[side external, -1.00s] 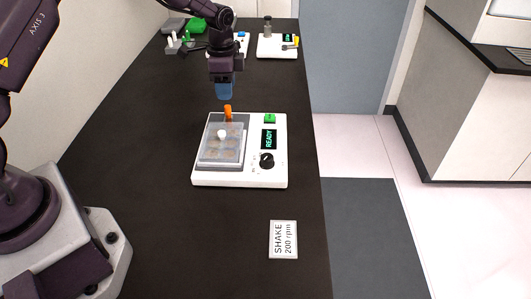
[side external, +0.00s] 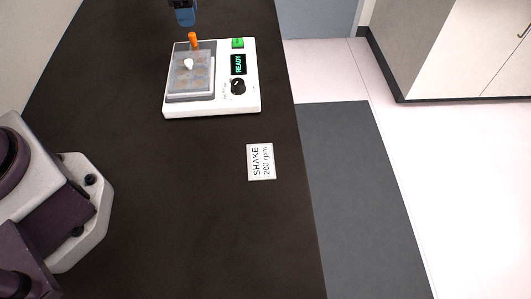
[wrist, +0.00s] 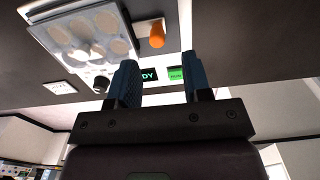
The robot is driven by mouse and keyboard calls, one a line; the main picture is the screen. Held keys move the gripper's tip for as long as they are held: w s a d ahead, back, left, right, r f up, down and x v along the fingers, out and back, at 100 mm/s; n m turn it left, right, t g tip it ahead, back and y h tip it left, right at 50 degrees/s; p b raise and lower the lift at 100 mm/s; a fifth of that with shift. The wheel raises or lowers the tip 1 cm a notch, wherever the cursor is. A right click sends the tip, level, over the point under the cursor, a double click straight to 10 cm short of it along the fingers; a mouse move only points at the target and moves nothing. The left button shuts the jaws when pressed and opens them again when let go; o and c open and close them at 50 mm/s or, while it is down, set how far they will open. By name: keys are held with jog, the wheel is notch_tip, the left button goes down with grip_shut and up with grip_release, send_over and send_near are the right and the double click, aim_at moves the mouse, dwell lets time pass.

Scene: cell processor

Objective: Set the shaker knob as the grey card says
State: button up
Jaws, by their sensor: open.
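The white shaker (side external: 245,101) stands on the dark bench, with a black knob (side external: 238,87) on its right part. The knob also shows in the wrist view (wrist: 100,83), left of my fingers. Above the knob is a display (side external: 238,64) reading READY. The grey card (side external: 261,162) lies flat on the bench in front of the shaker and reads SHAKE 200 rpm. My gripper (wrist: 158,80) is open and empty, with two blue fingers apart. In the side view it is at the top edge, behind and above the shaker, and mostly cut off. The knob's scale is too small to read.
A clear-lidded plate (side external: 190,75) with a white lid knob sits on the shaker's platform. An orange lever (side external: 193,40) stands at the platform's back. A green button (side external: 238,43) is behind the display. The bench around the card is clear.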

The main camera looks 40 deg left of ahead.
dwell(0.3)
jog(key=shift+o, duration=1.3)
jog(key=d+r+m, duration=0.1)
jog(key=d+r, duration=0.2)
jog(key=d, duration=0.6)
jog(key=shift+w+d, duration=0.25)
jog(key=shift+d, duration=0.1)
jog(key=n, duration=1.1)
send_over(238, 81)
notch_tip(238, 81, down, 12)
jog(key=shift+r, duration=0.25)
jog(key=c, duration=0.9)
